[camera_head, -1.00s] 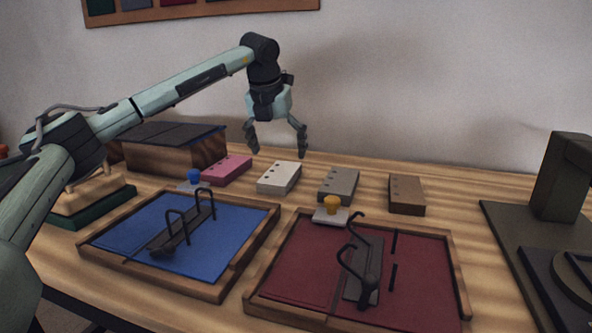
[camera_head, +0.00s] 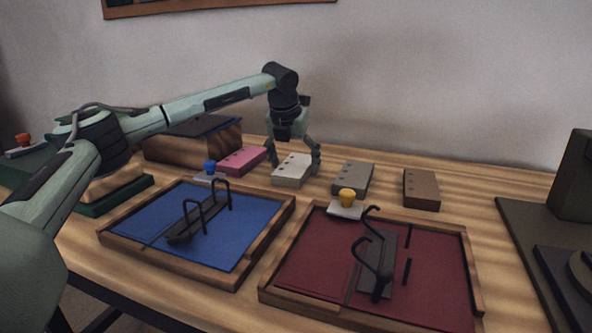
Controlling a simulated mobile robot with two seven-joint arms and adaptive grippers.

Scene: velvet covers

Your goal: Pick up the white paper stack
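The white paper stack (camera_head: 291,171) is a pale block with small dark holes along one side. It lies on the wooden table between the pink stack and the grey stack. My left gripper (camera_head: 294,165) is low over it with fingers spread, one finger at its left side and one at its right side. The gripper is open, and I cannot tell whether the fingers touch the stack. My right gripper is not in view.
A pink stack (camera_head: 243,160) is close on the left, a grey stack (camera_head: 353,178) and a brown stack (camera_head: 421,190) on the right. In front are a blue tray (camera_head: 150,262) and a red tray (camera_head: 340,312) with black ring fittings. A wooden box (camera_head: 165,150) stands behind left.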

